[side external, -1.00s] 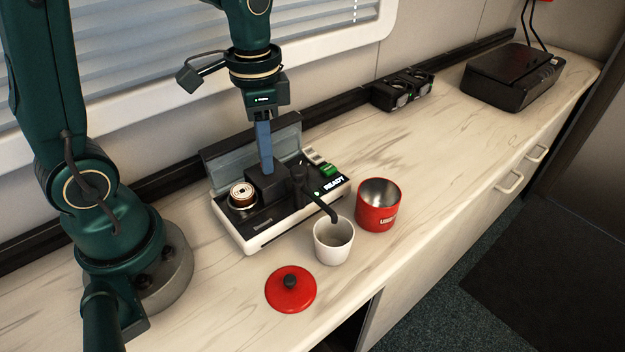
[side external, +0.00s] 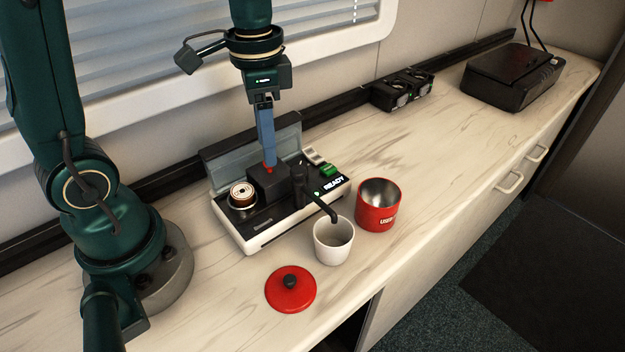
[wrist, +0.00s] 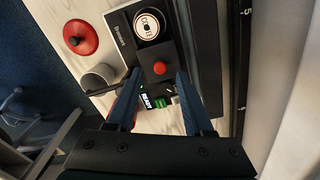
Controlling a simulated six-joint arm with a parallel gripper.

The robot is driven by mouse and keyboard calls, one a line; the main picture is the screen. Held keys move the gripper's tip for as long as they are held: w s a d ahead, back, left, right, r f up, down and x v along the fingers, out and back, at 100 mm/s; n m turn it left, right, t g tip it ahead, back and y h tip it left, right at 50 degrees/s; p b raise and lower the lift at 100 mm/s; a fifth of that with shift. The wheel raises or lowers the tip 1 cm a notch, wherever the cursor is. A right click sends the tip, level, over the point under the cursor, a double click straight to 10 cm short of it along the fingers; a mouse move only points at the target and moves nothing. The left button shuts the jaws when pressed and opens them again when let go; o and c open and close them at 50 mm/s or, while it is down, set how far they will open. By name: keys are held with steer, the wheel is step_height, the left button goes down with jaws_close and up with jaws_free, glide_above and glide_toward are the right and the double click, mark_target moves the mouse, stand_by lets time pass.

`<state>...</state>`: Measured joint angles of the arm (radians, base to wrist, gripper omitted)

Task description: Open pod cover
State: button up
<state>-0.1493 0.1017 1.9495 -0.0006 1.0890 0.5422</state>
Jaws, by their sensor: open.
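The pod machine (side external: 262,242) sits on the counter, black on a white base, with a lit READY sign. A hinged, clear-grey lid (side external: 225,153) stands upright along its back edge. A dark block (side external: 268,184) with a red button on top rises from its middle; the button (wrist: 159,68) shows in the wrist view. A round brown-and-white pod (side external: 242,195) is at the machine's left; it also shows in the wrist view (wrist: 148,26). My gripper (side external: 269,163) is open and empty over the block, its blue fingers on either side of the button in the wrist view. Contact is unclear.
A white cup (side external: 333,246) stands under the black spout (side external: 322,207), beside a red open canister (side external: 378,206). A red lid (side external: 290,290) with a black knob lies in front. A black device (side external: 402,90) and a black box (side external: 512,76) are further right. Counter between is clear.

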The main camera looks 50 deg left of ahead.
steer(key=shift+r, duration=1.45)
steer(key=shift+d+r, duration=0.1)
steer(key=shift+r, duration=0.1)
steer(key=s+d+n+t, duration=0.3)
steer(key=s+n+t, duration=0.1)
steer(key=s, duration=0.3)
steer(key=shift+s+r+n+t, duration=0.2)
steer(key=shift+r+n+t, duration=0.15)
steer(key=shift+t, duration=0.45)
